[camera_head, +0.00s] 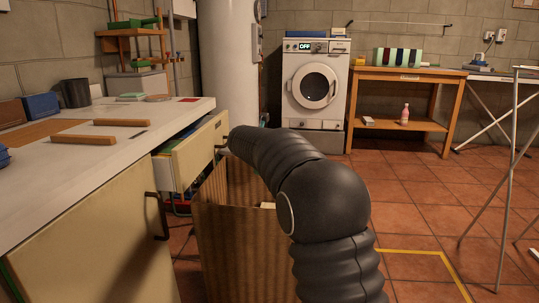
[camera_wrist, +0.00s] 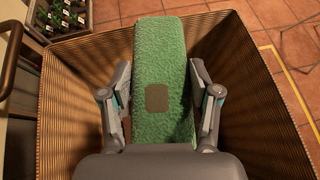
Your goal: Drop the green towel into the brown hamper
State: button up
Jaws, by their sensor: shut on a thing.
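The green towel (camera_wrist: 160,52) is a folded, fuzzy strip with a small brown patch, seen in the wrist view. My gripper (camera_wrist: 160,84) is shut on it, with one finger along each side. The towel hangs over the opening of the brown hamper (camera_wrist: 262,100), whose ribbed walls surround it on the left, right and far sides. I cannot tell how deep the towel's lower end reaches. In the head view the tall brown hamper (camera_head: 240,245) stands beside the counter; my arm reaches over it and hides the gripper and towel.
The counter (camera_head: 60,190) with an open drawer (camera_head: 195,152) is close on the hamper's left. A crate of green bottles (camera_wrist: 62,15) is past the hamper's far left corner. A washing machine (camera_head: 315,85) and wooden table (camera_head: 408,73) stand behind. Tiled floor to the right is mostly free.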

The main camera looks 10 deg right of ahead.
jog(key=o, duration=1.3)
jog(key=shift+c, duration=0.2)
jog(key=v, duration=1.2)
jog(key=shift+s, duration=0.15)
